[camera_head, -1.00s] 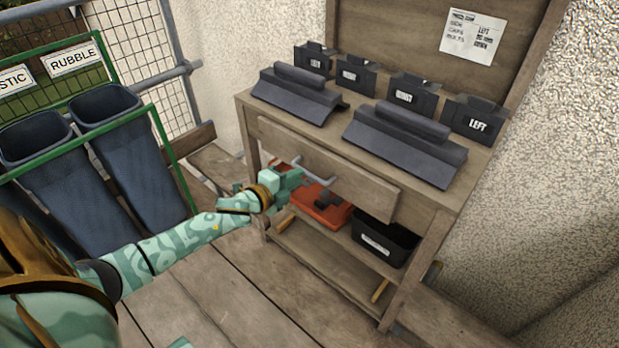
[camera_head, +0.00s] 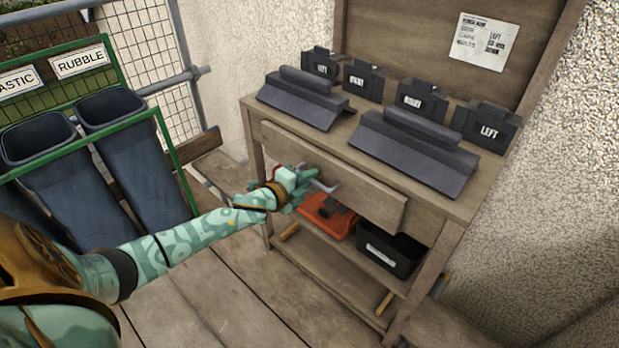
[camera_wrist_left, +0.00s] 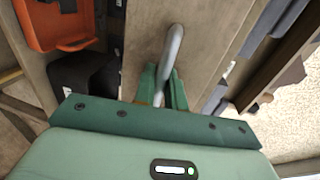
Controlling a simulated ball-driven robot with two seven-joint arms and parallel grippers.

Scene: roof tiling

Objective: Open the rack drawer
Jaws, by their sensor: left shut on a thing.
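The wooden rack (camera_head: 448,200) stands against the wall. Its drawer front (camera_head: 355,177) is a plain board below the top shelf. The board stands proud of the frame, but I cannot tell how far out the drawer is. A grey metal bar handle (camera_head: 325,187) sticks out from it; the handle also shows in the left wrist view (camera_wrist_left: 171,50), against the drawer front (camera_wrist_left: 146,30). My left gripper (camera_head: 308,180) is shut on the handle, with its green fingers (camera_wrist_left: 162,88) on either side of the bar. My right gripper is out of view.
Dark ridge pieces (camera_head: 415,150) and labelled black holders (camera_head: 487,128) stand on the rack top. An orange case (camera_head: 325,217) and a black bin (camera_head: 390,250) sit below the drawer. Rubble chutes (camera_head: 125,150) in a green frame stand left. The plank floor before the rack is clear.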

